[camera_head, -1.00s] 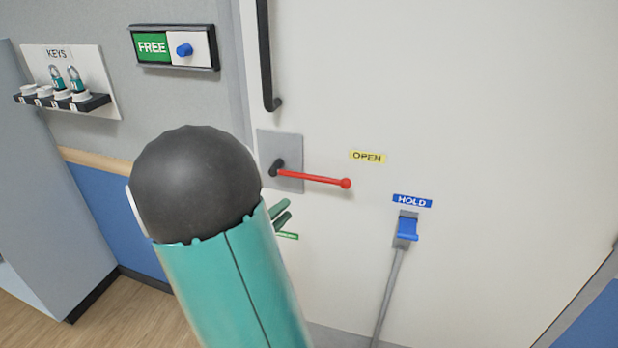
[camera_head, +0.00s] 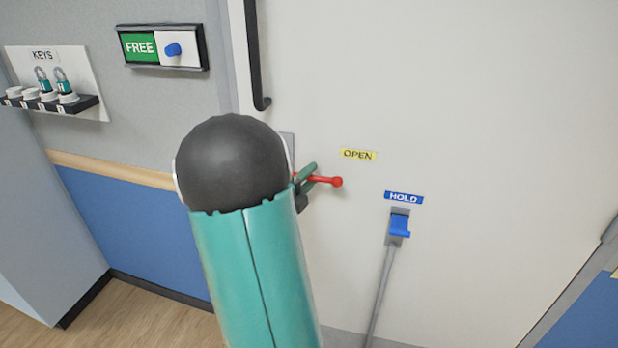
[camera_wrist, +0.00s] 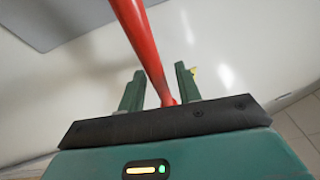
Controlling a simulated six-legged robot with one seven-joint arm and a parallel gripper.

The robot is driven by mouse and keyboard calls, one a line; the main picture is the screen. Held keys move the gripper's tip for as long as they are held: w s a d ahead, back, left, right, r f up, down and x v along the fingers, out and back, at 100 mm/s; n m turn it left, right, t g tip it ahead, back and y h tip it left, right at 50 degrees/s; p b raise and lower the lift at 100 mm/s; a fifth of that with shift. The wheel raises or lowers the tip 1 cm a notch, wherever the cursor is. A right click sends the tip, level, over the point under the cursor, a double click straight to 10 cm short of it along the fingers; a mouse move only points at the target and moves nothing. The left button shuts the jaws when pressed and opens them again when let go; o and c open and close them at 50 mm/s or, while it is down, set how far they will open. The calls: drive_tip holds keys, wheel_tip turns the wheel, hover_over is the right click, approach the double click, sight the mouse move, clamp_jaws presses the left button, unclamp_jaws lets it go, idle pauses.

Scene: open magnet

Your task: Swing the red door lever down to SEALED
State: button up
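The red door lever (camera_head: 326,180) sticks out to the right from its plate (camera_head: 288,142) on the white door, close to level, just below the yellow OPEN label (camera_head: 357,154). My arm hides the lever's pivot and most of the plate. My gripper (camera_head: 306,187) is at the lever, with one finger above it and one below. In the wrist view the lever (camera_wrist: 147,50) passes between the two fingers of my gripper (camera_wrist: 159,70), with gaps on both sides. The gripper is open. I cannot see a SEALED label.
A blue latch (camera_head: 399,226) on a grey rod sits below the HOLD label (camera_head: 404,197), right of the lever. A black door handle (camera_head: 254,60) is above. A FREE switch panel (camera_head: 161,47) and a KEYS rack (camera_head: 50,99) are on the left wall.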

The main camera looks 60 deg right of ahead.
drive_tip(key=shift+c, duration=0.2)
clamp_jaws()
